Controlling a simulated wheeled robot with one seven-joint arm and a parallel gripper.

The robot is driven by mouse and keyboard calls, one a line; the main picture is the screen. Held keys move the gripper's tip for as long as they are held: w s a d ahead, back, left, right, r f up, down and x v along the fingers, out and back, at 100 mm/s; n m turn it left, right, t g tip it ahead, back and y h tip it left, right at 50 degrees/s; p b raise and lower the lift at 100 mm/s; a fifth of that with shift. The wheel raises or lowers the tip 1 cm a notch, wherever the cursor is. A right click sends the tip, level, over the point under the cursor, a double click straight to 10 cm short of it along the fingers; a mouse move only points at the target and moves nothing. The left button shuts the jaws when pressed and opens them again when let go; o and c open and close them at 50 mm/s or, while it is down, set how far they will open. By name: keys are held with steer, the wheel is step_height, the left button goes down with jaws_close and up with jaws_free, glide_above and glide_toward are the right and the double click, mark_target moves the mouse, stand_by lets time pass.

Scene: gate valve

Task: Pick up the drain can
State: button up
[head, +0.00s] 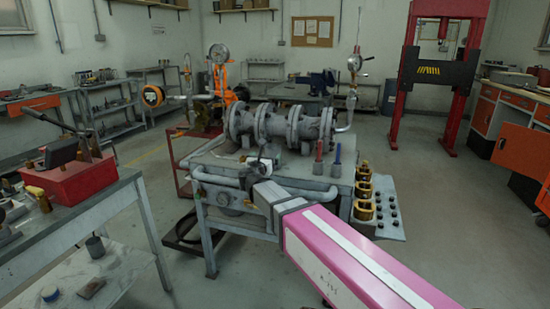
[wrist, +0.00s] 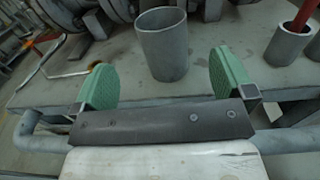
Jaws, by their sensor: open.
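A plain grey open-topped can (wrist: 163,52), which I take for the drain can, stands upright on the grey bench top in the wrist view. My gripper (wrist: 163,75) has two green pads spread wide, one on each side of the can in the picture. Clear gaps show between the can and both pads, and nothing is held. How far the can is from the fingertips in depth is hard to tell. In the head view my gripper (head: 262,172) is at the bench's front edge, below the flanged valve body (head: 285,124). The can is hard to make out there.
A grey tube with a red-handled tool (head: 319,152) stands right of the can, with a blue-handled one (head: 337,155) beside it. The valve body lies behind the can. A pipe rail (wrist: 290,142) runs along the bench front. Brass parts (head: 363,190) stand at the right edge.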

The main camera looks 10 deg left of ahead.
mark_target(275, 147)
steer(key=w, duration=1)
steer(key=shift+w+d+f, duration=0.2)
steer(key=shift+w+d, duration=0.1)
steer(key=shift+w, duration=0.05)
steer(key=shift+s, duration=0.1)
steer(key=c, duration=1)
